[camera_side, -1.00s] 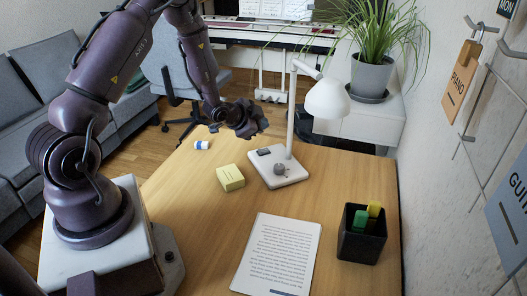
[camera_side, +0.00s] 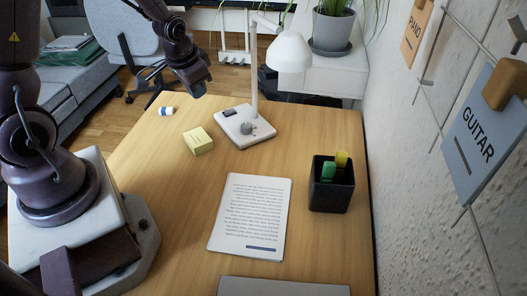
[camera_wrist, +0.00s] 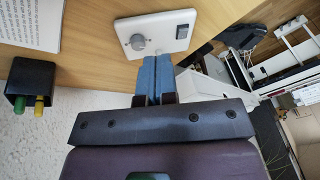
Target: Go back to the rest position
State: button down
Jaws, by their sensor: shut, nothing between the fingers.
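My gripper (camera_side: 197,84) hangs in the air over the far side of the desk, to the left of the white desk lamp (camera_side: 290,52) and above the level of the desk top. In the wrist view, the two blue fingers of my gripper (camera_wrist: 157,70) are pressed together with nothing between them. The lamp's base (camera_wrist: 160,33) with its grey knob lies beyond the fingertips there. My gripper touches nothing that I can see.
On the wooden desk (camera_side: 170,215) are a yellow block (camera_side: 198,141), a small blue-white item (camera_side: 166,111), a printed sheet (camera_side: 250,215) and a black pen cup (camera_side: 332,184). A potted plant (camera_side: 332,30) stands behind. The wall with hanging tags (camera_side: 478,130) bounds the right.

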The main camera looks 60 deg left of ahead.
jog(key=s+d+r+t+h, duration=0.1)
jog(key=s+d+r, duration=0.5)
jog(key=r, duration=0.3)
jog(key=s+d+r+m+t+h, duration=0.1)
jog(key=s+d+r, duration=0.5)
jog(key=d+r, duration=0.3)
jog(key=shift+d+r+t, duration=0.15)
jog(key=shift+r+t, duration=0.15)
jog(key=shift+r, duration=0.15)
